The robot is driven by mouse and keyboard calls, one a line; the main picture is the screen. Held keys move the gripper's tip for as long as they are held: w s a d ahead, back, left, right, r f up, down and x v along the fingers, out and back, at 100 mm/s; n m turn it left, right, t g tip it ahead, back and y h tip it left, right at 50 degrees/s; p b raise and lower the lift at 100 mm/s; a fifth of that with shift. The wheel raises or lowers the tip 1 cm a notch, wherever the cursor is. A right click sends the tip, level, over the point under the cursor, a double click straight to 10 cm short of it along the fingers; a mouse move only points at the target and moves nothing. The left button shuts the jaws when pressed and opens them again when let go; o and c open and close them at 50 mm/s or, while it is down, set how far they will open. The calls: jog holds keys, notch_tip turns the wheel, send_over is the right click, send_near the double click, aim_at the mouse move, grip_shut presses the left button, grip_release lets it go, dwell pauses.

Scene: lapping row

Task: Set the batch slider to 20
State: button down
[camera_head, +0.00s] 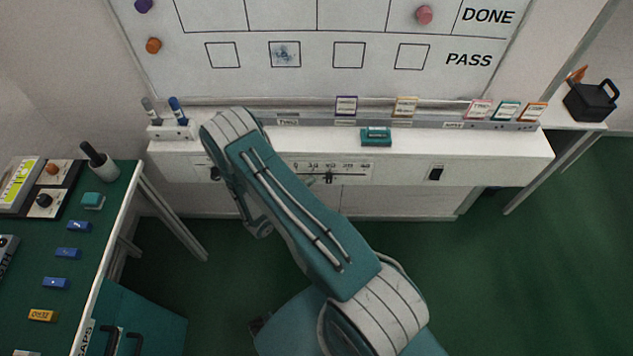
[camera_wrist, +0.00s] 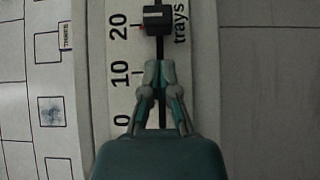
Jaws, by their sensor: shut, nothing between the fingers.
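The batch slider is a black knob (camera_wrist: 157,18) on a dark slot in a white scale strip (camera_wrist: 125,50) marked 0, 10, 20 and "trays" in the wrist view. The knob stands beside the 20 mark, with a bit of red showing near its edge; I cannot tell whether it is exactly on 20. In the head view the knob (camera_head: 328,178) is near the middle of the scale. My gripper (camera_wrist: 158,66) is shut and empty over the slot near 10, apart from the knob on its lower-number side.
A whiteboard (camera_head: 330,75) stands above the white ledge (camera_head: 480,143). A teal block (camera_head: 376,137) sits on the ledge above the scale, and a black switch (camera_head: 436,174) is to its right. A green-topped table (camera_head: 115,205) is at left. Floor at right is clear.

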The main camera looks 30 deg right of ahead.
jog(key=s+a, duration=0.1)
jog(key=a, duration=1)
jog(key=shift+r, duration=0.1)
jog(key=s+d+r+m+g+y, duration=0.1)
jog(key=s+r+m+g+y, duration=0.2)
jog(key=r, duration=0.8)
jog(key=s+r+m+g+y, duration=0.1)
jog(key=r+g+y, duration=0.35)
jog(key=r, duration=0.75)
jog(key=s+a+r+n+t+y, duration=0.1)
jog(key=s+a+r+t+y, duration=0.1)
jog(key=s+r+t+y, duration=0.3)
jog(key=s+a+r+t+y, duration=0.2)
jog(key=s+r+t+y, duration=0.2)
jog(key=s+r, duration=0.4)
notch_tip(320, 180, up, 5)
jog(key=shift+s+a+f+n+t+y, duration=0.1)
jog(key=shift+s+a+n+t+y, duration=0.05)
jog(key=shift+a+n+t+y, duration=0.35)
